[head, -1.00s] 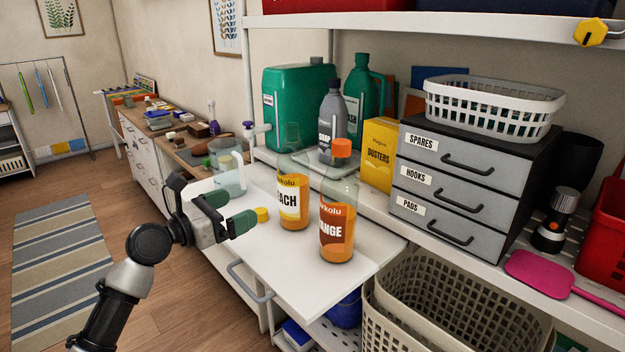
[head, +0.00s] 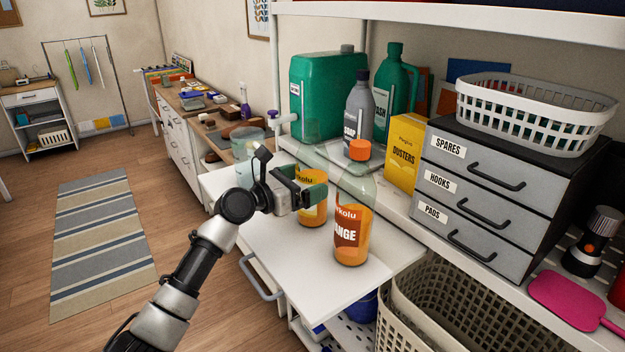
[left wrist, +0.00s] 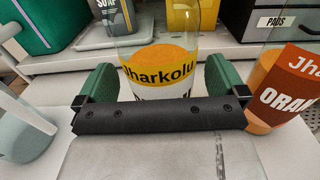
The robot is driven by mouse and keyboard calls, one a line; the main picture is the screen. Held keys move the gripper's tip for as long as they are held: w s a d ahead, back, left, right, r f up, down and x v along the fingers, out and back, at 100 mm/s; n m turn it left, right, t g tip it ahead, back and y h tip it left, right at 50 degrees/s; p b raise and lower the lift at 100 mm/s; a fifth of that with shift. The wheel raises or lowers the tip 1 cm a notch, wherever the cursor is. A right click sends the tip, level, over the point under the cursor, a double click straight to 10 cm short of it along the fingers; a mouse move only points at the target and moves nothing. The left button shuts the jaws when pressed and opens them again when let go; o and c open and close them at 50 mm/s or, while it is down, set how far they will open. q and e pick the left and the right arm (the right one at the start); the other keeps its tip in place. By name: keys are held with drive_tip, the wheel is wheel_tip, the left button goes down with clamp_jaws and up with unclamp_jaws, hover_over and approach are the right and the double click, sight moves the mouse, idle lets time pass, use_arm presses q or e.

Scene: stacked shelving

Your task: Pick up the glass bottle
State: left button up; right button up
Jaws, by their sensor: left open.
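Two clear glass bottles of orange drink stand upright on the white pull-out board. One, with a yellow-and-white label (head: 313,216), is partly hidden behind my left gripper (head: 306,184) in the head view. The other, with a brown-orange label and orange cap (head: 351,236), stands to its right, nearer the front. In the left wrist view my left gripper (left wrist: 160,68) is open, with one green finger on each side of the yellow-labelled bottle (left wrist: 158,58). I cannot tell whether either finger touches it. The brown-labelled bottle (left wrist: 280,95) is just outside the right finger.
A pale translucent jug (head: 250,148) stands left of the bottles. Behind are a grey soap bottle (head: 359,108), a green canister (head: 325,95) and a yellow dusters box (head: 404,150). Grey drawers (head: 487,180) stand at right. The board's front (head: 310,290) is clear.

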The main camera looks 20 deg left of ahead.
sight(306, 136)
use_arm(q)
drive_tip(key=shift+x, duration=1.2)
drive_tip(key=c, duration=1.1)
drive_tip(key=shift+r, duration=0.5)
drive_tip(key=shift+c, duration=0.3)
wheel_tip(306, 136, up, 9)
drive_tip(key=shift+r+b, duration=0.2)
drive_tip(key=shift+b, duration=0.1)
